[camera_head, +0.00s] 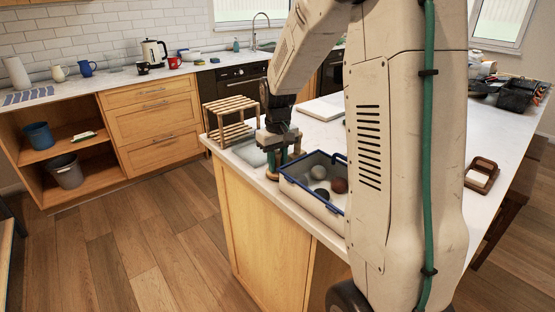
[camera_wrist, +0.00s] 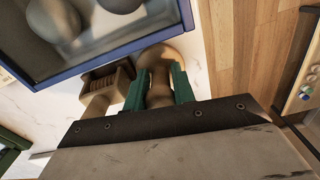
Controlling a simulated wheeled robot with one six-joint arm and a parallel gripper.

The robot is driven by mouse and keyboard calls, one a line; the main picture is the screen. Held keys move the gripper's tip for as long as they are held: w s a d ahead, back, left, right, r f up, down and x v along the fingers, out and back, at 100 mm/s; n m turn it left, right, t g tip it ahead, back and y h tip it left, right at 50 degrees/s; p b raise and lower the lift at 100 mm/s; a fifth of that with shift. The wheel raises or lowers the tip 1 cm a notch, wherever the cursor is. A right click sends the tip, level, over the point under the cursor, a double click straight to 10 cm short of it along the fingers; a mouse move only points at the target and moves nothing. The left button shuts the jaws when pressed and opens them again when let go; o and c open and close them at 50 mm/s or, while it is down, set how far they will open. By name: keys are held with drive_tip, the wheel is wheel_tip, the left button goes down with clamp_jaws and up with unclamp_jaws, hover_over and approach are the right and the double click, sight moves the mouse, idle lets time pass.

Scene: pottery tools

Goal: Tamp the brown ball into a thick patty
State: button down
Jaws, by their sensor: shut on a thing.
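My gripper (camera_head: 280,165) points down over the counter, just left of the blue-rimmed tray. In the wrist view its green fingers (camera_wrist: 160,88) are shut on a wooden tamper (camera_wrist: 158,92) with a turned handle and a round, wider end. That end is close beside the tray's rim; I cannot tell whether it touches the counter. The brown ball (camera_head: 339,185) sits in the tray (camera_head: 310,203) and looks round. A pale ball (camera_head: 319,172) and a dark ball (camera_head: 322,193) lie beside it. The wrist view shows two greyish balls (camera_wrist: 54,20) in the tray.
A second wooden tool (camera_wrist: 102,88) with a ribbed head lies beside the tamper in the wrist view. A slatted wooden rack (camera_head: 230,120) stands behind my gripper. A brown dish (camera_head: 481,175) is on the counter (camera_head: 440,272) at right. The counter edge is close to the tray.

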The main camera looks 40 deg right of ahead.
drive_tip(key=shift+f, duration=0.25)
idle(0.5)
drive_tip(key=c, duration=1.1)
unclamp_jaws()
wheel_tip(320, 180, up, 8)
drive_tip(key=shift+f, duration=0.1)
drive_tip(key=shift+n+t, duration=0.5)
drive_tip(key=shift+t, duration=0.2)
drive_tip(key=s+a+r, duration=0.1)
drive_tip(key=s+a, duration=0.4)
drive_tip(key=s, duration=0.4)
drive_tip(key=s+a+r, duration=0.2)
drive_tip(key=s+a, duration=0.4)
drive_tip(key=s, duration=0.3)
drive_tip(key=s+a+r, duration=0.2)
drive_tip(key=s+a, duration=0.3)
drive_tip(key=s, duration=0.4)
drive_tip(key=shift+a+r, duration=0.1)
drive_tip(key=shift+a, duration=0.3)
